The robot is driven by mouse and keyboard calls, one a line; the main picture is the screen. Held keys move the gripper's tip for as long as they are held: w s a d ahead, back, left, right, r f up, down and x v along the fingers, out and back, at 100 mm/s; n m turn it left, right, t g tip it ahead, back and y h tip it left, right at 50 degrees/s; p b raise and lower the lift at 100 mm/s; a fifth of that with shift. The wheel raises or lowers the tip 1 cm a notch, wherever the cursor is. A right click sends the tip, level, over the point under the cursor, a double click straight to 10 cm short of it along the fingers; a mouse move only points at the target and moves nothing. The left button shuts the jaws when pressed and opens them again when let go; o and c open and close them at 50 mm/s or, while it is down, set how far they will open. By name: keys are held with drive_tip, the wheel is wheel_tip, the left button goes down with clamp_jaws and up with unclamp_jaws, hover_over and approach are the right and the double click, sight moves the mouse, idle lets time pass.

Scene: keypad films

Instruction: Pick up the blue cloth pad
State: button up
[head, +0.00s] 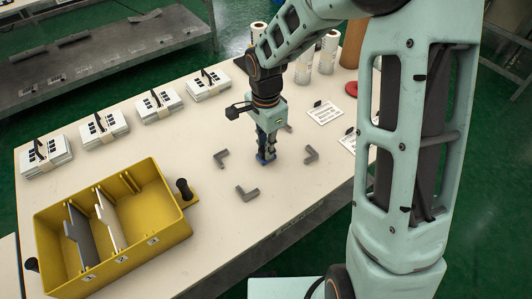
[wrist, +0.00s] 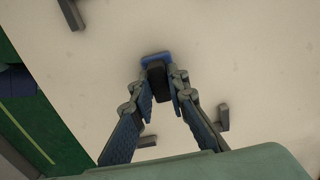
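The blue cloth pad (head: 264,158) is a small blue piece at my fingertips, at or just above the table top in the head view. In the wrist view the blue pad (wrist: 155,57) shows just beyond the fingertips, with a black block-shaped grip (wrist: 157,78) on its near side. My gripper (head: 267,146) points down over it. In the wrist view the two fingers (wrist: 163,90) stand close on both sides of the black grip and appear shut on it. The pad's underside is hidden, so I cannot tell whether it touches the table.
Several grey L-shaped corner pieces (head: 247,193) lie around my gripper on the pale table (head: 190,130). A yellow divided box (head: 148,222) stands at front left. Stacks of keypad sheets (head: 155,102) line the back-left edge. White rolls (head: 328,52) and a label card (head: 324,112) are at right.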

clamp_jaws()
drive_tip(key=shift+r+p, duration=0.4)
drive_tip(key=shift+r, duration=0.15)
wheel_tip(320, 180, up, 2)
drive_tip(key=shift+r+p, duration=0.1)
drive_tip(key=shift+p, duration=0.7)
drive_tip(key=s+a+r+p, duration=0.2)
drive_tip(key=s+r, duration=0.3)
drive_tip(key=s, duration=0.1)
drive_tip(key=s+a+r+p, duration=0.2)
drive_tip(key=s+r, duration=0.2)
drive_tip(key=s, duration=0.3)
drive_tip(key=shift+s+r+p, duration=0.25)
drive_tip(key=shift+r+p, duration=0.1)
unclamp_jaws()
